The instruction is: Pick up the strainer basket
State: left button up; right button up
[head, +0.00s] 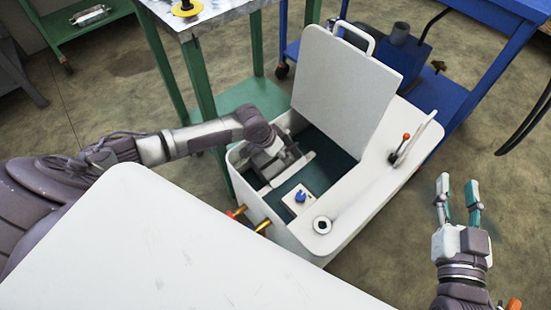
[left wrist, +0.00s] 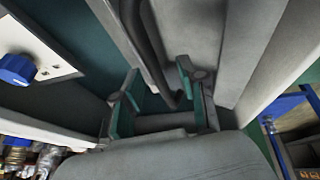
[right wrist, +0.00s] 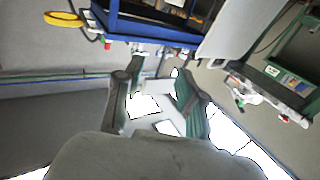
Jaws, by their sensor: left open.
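The strainer basket (left wrist: 190,35) appears to be the grey, walled part in the left wrist view, with a dark bar running down to between my left fingers. In the head view my left gripper (head: 277,155) reaches down into the open white machine (head: 347,222) and largely hides the basket there. The left fingers (left wrist: 157,82) are open, one on each side of the dark bar's lower end; I cannot tell whether they touch it. My right gripper (head: 457,187) is open and empty, outside the machine at the right.
The machine's white lid (head: 345,90) stands raised behind the opening. A plate with a blue knob (head: 301,196) sits inside, right of my left gripper. A lever with a red knob (head: 404,140) is on the right top. Green and blue tables (head: 490,30) stand behind.

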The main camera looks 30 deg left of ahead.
pick_arm(q)
jog(key=shift+w+f, duration=0.1)
jog(key=shift+f, duration=0.25)
pick_arm(e)
jog(key=shift+a+r+t+y, duration=0.1)
jog(key=shift+r+t+y, duration=0.25)
jog(key=shift+r, duration=0.5)
pick_arm(q)
jog(key=shift+f, duration=0.25)
pick_arm(e)
jog(key=shift+f+g, duration=0.45)
jog(key=shift+f, duration=0.5)
pick_arm(q)
jog(key=shift+c, duration=0.3)
grip_shut()
